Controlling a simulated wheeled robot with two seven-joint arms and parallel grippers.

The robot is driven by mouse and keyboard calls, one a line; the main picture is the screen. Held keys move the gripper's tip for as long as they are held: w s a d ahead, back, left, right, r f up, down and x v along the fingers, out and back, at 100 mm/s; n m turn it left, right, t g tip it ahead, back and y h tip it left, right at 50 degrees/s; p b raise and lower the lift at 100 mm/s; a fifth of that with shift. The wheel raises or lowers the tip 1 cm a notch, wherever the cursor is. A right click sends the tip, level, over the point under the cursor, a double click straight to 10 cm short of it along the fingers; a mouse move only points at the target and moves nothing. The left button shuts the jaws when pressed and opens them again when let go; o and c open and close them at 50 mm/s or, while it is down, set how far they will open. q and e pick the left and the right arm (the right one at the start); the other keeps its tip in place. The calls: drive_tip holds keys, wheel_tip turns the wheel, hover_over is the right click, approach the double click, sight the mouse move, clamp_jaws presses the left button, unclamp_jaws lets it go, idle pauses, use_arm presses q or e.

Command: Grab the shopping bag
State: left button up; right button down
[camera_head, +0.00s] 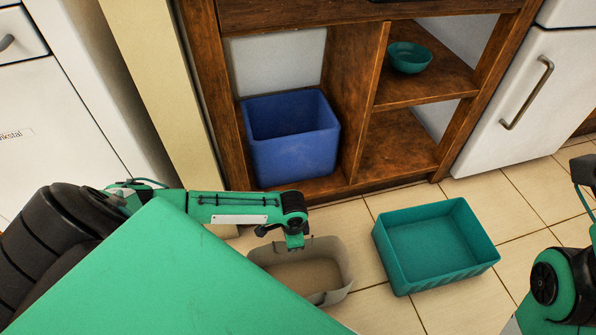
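A grey-beige open-topped container (333,266), the most bag-like thing in view, stands on the tiled floor at the lower middle. Its near left side is hidden behind a green part of my body. My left arm comes in from the left, and my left gripper (295,241) points down at the container's far rim. I cannot tell whether it touches the rim, or whether its fingers are open or shut. On the right edge only part of my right arm shows; its gripper is out of view.
A teal crate (388,258) stands on the floor to the right of the container. A blue bin (295,150) sits in the lower left of the wooden shelving (365,95). A teal bowl (409,57) is on the upper right shelf. White cabinets flank the shelving.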

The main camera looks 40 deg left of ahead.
use_arm(q)
clamp_jaws()
idle(1.2)
